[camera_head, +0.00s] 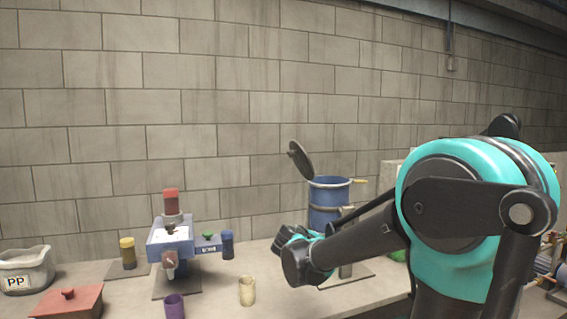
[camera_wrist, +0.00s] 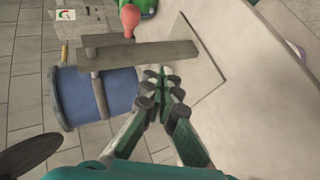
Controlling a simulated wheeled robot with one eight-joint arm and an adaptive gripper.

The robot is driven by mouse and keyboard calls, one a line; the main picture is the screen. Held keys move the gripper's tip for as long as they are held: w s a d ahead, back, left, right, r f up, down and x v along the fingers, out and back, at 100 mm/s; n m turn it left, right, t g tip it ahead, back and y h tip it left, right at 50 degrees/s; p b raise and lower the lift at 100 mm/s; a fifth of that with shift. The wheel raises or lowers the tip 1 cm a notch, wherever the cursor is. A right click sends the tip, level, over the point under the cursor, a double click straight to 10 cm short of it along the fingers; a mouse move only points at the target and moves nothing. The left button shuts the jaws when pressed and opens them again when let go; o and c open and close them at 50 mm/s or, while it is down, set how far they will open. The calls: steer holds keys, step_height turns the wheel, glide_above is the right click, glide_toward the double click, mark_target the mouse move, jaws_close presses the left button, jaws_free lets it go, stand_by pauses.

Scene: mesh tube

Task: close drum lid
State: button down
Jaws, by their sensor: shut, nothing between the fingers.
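The blue drum (camera_head: 328,192) stands at the back of the bench in the head view, its lower part hidden by my arm. Its dark round lid (camera_head: 300,160) is open, tilted up at the drum's left rim. In the wrist view the drum (camera_wrist: 112,97) lies to the left of my gripper (camera_wrist: 162,82), and part of the lid (camera_wrist: 28,154) shows at the lower left. My gripper is shut and empty, beside the drum and apart from the lid. In the head view its fingertips are not clear behind my arm.
A grey-brown bar (camera_wrist: 138,54) stands close by the drum, above my fingertips in the wrist view. A red bulb-shaped thing (camera_wrist: 130,17) is beyond it. A blue device (camera_head: 170,238), several cups, a red lidded box (camera_head: 66,304) and a PP bin (camera_head: 25,270) stand left.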

steer(key=w+a+r+n+t+h, duration=0.1)
steer(key=w+a+r+n+t, duration=0.5)
steer(key=a+r, duration=0.5)
steer(key=w+a+r+n+t, duration=0.2)
steer(key=w+a+r+t, duration=0.2)
steer(key=w+a+r, duration=0.5)
steer(key=w+d+r, duration=0.6)
steer(key=w+r, duration=0.1)
steer(key=shift+w+d, duration=0.3)
steer(key=shift+w, duration=0.05)
